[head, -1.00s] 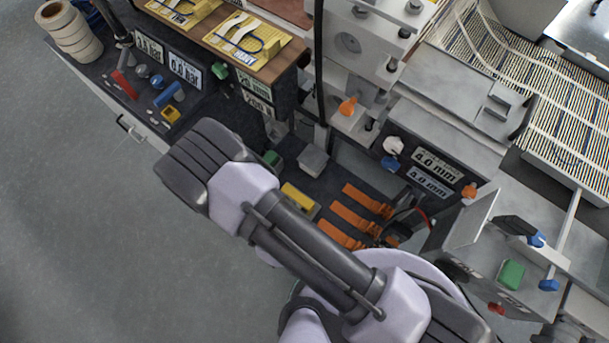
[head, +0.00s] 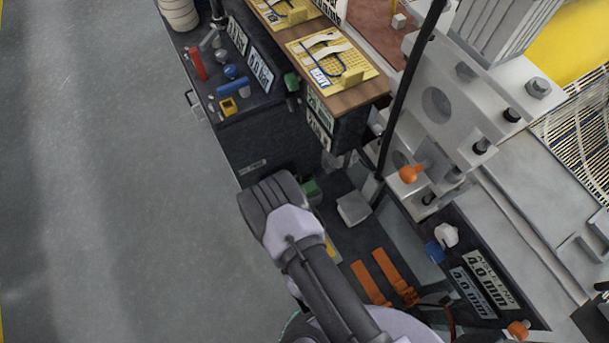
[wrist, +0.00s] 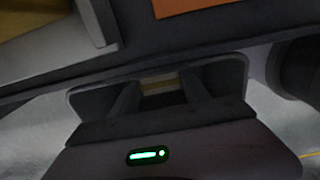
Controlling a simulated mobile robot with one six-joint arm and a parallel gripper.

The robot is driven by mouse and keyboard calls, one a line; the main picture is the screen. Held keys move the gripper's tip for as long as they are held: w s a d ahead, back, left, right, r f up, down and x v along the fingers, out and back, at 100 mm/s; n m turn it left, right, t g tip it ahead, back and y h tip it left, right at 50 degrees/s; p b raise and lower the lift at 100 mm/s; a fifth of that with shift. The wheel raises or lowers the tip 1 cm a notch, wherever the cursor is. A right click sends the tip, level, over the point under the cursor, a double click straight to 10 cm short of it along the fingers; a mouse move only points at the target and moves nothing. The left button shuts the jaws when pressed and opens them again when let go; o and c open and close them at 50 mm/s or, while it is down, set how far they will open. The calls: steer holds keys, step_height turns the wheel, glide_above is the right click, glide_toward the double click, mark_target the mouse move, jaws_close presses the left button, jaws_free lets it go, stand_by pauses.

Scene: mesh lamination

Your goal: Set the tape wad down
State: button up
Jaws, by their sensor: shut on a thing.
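My gripper (wrist: 160,92) shows in the wrist view, its two dark fingers apart with a small pale tan thing, the tape wad (wrist: 160,82), between them. Only a thin strip of the wad shows, so its shape is hard to tell. A dark edge crosses the picture just beyond the fingertips; I cannot tell whether the wad touches anything. In the head view my arm covers the lower middle, and neither my gripper nor the wad can be made out there.
In the head view, a dark bench holds a red handle (head: 197,64), a blue handle (head: 232,87) and a yellow block (head: 228,105). Yellow mesh sheets (head: 331,62) lie on a wooden board. Orange straps (head: 370,283) and a grey block (head: 354,208) lie beside my arm. Open floor is at left.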

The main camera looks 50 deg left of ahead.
steer(key=shift+f, duration=0.1)
steer(key=o, duration=1.3)
step_height(320, 180, up, 12)
steer(key=p, duration=0.4)
